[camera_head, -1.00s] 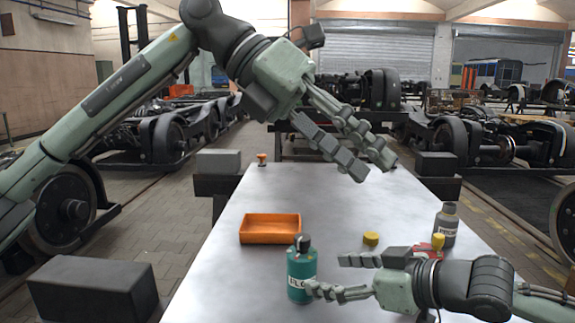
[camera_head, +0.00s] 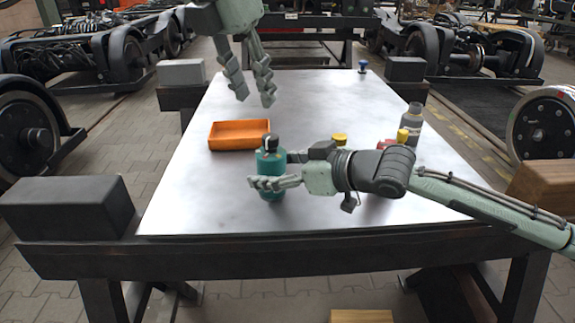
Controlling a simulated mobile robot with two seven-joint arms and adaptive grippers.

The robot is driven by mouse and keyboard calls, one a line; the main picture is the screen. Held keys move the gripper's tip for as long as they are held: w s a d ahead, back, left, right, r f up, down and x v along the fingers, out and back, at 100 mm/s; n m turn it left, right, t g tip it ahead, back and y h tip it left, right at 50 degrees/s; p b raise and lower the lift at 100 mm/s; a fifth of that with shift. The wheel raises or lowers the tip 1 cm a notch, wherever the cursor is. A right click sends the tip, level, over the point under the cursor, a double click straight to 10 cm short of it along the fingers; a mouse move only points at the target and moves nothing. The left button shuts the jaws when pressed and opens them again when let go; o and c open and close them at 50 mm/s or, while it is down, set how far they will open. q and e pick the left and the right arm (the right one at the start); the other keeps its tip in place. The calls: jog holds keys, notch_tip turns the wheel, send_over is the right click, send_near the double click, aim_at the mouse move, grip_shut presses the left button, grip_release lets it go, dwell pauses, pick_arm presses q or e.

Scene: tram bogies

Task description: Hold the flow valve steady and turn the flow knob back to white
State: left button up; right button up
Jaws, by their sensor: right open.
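A teal bottle-shaped body (camera_head: 270,168) with a black top (camera_head: 270,141) stands upright on the table; it looks like the flow valve and knob, but I cannot be sure. Its label is hidden behind my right gripper. No white mark shows on the black top. My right gripper (camera_head: 272,170) is open around the teal body, one finger in front and the other partly hidden behind it. I cannot tell whether they touch it. My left gripper (camera_head: 254,101) has its fingers apart, empty, pointing down above the table, beyond the teal body.
An orange tray (camera_head: 238,136) lies left of the teal body. A yellow cap (camera_head: 339,139), a red item (camera_head: 388,143) and a grey bottle (camera_head: 412,120) stand behind my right arm. A blue knob (camera_head: 362,66) is at the far edge. The table (camera_head: 190,205) is clear at front left.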

aim_at(270, 136)
jog(key=shift+w+a+f, duration=0.15)
jog(key=shift+w+a, duration=0.15)
jog(key=shift+a, duration=0.05)
jog(key=c, duration=1.4)
pick_arm(q)
jog(key=o, duration=0.4)
jog(key=shift+c, duration=0.2)
pick_arm(e)
jog(key=shift+o, duration=0.2)
pick_arm(q)
jog(key=shift+o, duration=0.2)
jog(key=shift+w+r+m, duration=0.2)
jog(key=shift+m, duration=0.2)
jog(key=w+f+m+g, duration=0.1)
jog(key=f+m, duration=0.1)
jog(key=f, duration=0.1)
jog(key=d+f+m, duration=0.1)
jog(key=f+m, duration=0.2)
jog(key=w+d+f+m+g, duration=0.1)
jog(key=f+m, duration=0.1)
jog(key=f, duration=0.1)
jog(key=shift+w+f+m+g+h, duration=0.3)
jog(key=shift+w, duration=0.05)
